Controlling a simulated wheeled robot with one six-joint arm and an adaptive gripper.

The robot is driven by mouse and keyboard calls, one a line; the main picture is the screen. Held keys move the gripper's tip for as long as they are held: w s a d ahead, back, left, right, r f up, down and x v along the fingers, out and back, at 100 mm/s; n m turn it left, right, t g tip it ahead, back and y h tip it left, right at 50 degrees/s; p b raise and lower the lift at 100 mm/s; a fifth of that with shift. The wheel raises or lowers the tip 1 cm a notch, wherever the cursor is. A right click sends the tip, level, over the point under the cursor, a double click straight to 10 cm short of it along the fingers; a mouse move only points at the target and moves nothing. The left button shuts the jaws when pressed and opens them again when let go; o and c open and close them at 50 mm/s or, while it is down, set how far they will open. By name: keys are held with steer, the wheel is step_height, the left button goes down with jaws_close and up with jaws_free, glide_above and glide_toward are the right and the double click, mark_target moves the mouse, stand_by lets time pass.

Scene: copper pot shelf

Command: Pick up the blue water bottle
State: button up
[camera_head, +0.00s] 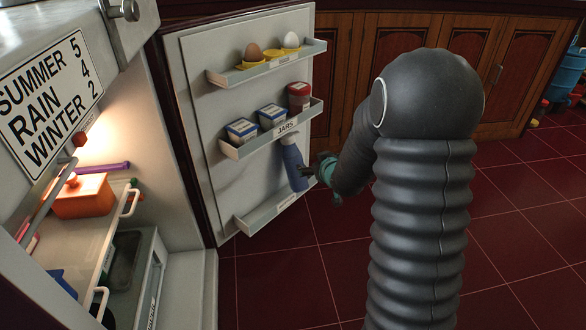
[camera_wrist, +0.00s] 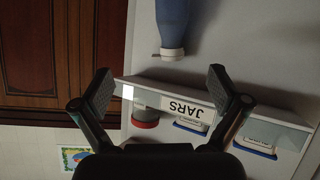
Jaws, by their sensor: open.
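The blue water bottle (camera_head: 293,165) is at the open fridge door, below the JARS shelf and above the lowest bin. My gripper (camera_head: 311,171) is just right of the bottle in the head view. In the wrist view the gripper (camera_wrist: 160,84) has its two fingers spread wide, with nothing held between them. The bottle lies beyond the fingertips.
The JARS shelf (camera_head: 272,139) holds several containers, including a red-lidded jar (camera_head: 299,97). An egg shelf (camera_head: 266,69) is above and a lower bin (camera_head: 268,212) below. The fridge interior is at left, holding an orange pot (camera_head: 83,197). Red tiled floor (camera_head: 525,225) lies open at right.

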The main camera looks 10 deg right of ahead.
steer(key=y, duration=0.1)
glide_toward(297, 163)
steer(key=s, duration=0.3)
steer(key=shift+n+t, duration=0.3)
steer(key=shift+t, duration=0.2)
steer(key=b+x, duration=0.2)
steer(key=x, duration=1.2)
steer(key=shift+d+r, duration=0.1)
steer(key=shift+r, duration=0.15)
steer(key=c, duration=1.9)
